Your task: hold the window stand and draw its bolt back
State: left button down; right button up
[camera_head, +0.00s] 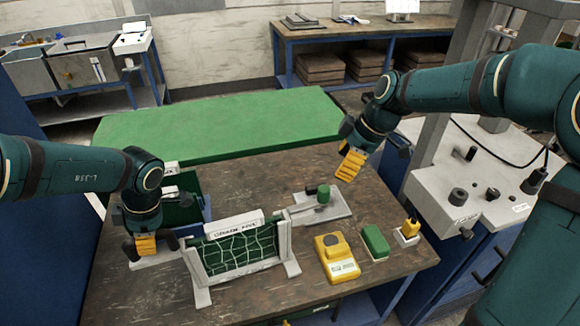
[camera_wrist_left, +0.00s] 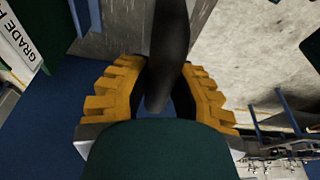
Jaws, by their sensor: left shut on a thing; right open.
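The window stand (camera_head: 281,243) is a pale upright frame with feet, a sign along its top and a green panel crossed by pale lines. My left gripper (camera_head: 146,245) is left of the frame, shut on a dark curved handle (camera_head: 129,248) above a pale base. The left wrist view shows the dark handle (camera_wrist_left: 168,50) between the yellow fingers.
A yellow device (camera_head: 336,258), a green block (camera_head: 375,241) and a small yellow-topped piece (camera_head: 409,230) are on the right of the brown table (camera_head: 150,297). A green surface (camera_head: 220,128) lies behind. A grey machine (camera_head: 460,200) stands at right.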

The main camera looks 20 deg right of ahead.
dwell(0.3)
pick_arm(q)
jog(key=c, duration=0.8)
grip_release()
